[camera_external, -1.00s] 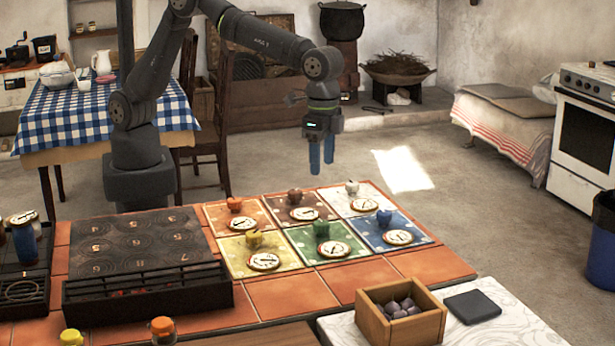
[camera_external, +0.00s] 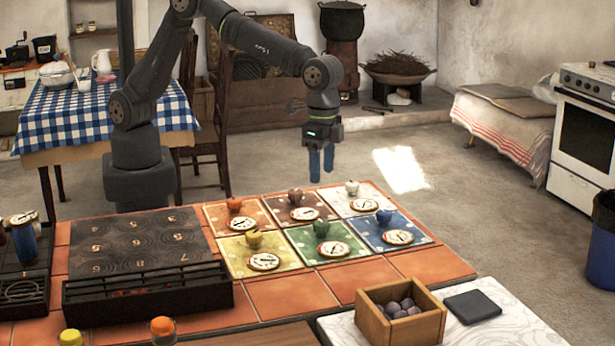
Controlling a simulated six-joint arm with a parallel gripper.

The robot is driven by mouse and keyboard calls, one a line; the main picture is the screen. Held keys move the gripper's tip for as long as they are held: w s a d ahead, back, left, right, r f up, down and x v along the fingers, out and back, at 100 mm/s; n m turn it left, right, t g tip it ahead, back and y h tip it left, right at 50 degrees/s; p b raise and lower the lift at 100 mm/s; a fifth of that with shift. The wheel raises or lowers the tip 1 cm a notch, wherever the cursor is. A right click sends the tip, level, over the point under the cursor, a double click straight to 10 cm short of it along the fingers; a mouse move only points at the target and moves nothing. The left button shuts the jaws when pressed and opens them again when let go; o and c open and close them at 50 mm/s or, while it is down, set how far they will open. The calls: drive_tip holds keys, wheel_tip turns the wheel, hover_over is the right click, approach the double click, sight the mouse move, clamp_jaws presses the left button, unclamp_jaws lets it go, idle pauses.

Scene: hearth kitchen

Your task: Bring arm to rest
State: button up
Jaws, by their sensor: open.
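My gripper (camera_external: 321,162) hangs from my arm with its two blue fingers pointing down and apart. It is open and nothing shows between the fingers. It is in the air above the far edge of the tiled counter (camera_external: 292,297), behind the brown mat (camera_external: 282,203) and the white mat (camera_external: 360,190). It appears clear of everything on the counter.
Orange (camera_external: 215,211), yellow (camera_external: 282,261), green (camera_external: 350,239) and blue (camera_external: 423,234) mats also lie there, each with a small cup-like piece and a round dial. A wooden box (camera_external: 420,326) of dark balls stands at front right. A black grill (camera_external: 150,297) lies left.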

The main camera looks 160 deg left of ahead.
sight(321, 222)
wheel_tip(321, 222, down, 13)
drive_tip(key=shift+r, duration=0.1)
idle(0.3)
wheel_tip(321, 222, up, 17)
wheel_tip(321, 222, down, 18)
drive_tip(key=shift+r, duration=0.2)
drive_tip(key=shift+r+m, duration=0.25)
drive_tip(key=shift+m, duration=0.65)
drive_tip(key=m, duration=0.7)
wheel_tip(321, 222, up, 8)
drive_tip(key=shift+f, duration=0.1)
